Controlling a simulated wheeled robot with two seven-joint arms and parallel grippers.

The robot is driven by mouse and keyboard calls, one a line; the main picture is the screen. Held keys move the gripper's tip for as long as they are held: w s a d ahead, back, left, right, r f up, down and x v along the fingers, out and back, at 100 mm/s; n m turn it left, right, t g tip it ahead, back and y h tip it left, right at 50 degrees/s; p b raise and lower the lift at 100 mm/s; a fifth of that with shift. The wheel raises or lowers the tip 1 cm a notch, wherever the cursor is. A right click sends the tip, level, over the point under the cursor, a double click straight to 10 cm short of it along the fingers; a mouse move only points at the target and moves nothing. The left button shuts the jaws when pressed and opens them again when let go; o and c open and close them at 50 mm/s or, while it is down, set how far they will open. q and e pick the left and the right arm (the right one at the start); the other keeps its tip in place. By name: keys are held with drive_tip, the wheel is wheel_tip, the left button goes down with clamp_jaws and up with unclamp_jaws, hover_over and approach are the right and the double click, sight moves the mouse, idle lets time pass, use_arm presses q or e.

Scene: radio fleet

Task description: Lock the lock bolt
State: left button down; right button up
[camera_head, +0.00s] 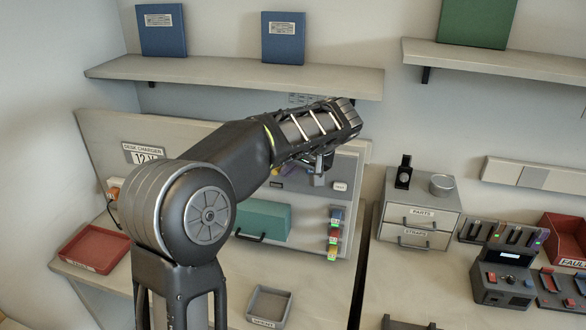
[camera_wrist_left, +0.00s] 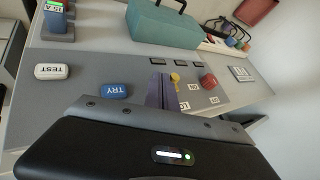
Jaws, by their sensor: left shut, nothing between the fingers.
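My left gripper (camera_head: 319,178) reaches in from the left, in front of the upright grey panel (camera_head: 310,225). Its fingers look shut and empty. In the left wrist view the panel (camera_wrist_left: 100,68) appears turned over. The arm hides much of this part of the panel in the head view. My right gripper is not in view.
A white TEST button (camera_wrist_left: 52,71) and a blue TRY button (camera_wrist_left: 114,91) are on the panel. A teal box with a handle (camera_head: 263,221) stands in front. A red tray (camera_head: 92,250) and a grey tray (camera_head: 268,306) lie on the desk. A shelf (camera_head: 235,75) runs above.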

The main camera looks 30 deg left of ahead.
use_arm(q)
drive_tip(key=a, duration=0.1)
drive_tip(key=s+a+b, duration=0.1)
drive_tip(key=a, duration=0.1)
drive_tip(key=shift+s+a, duration=0.1)
drive_tip(key=shift+a, duration=0.15)
idle(0.4)
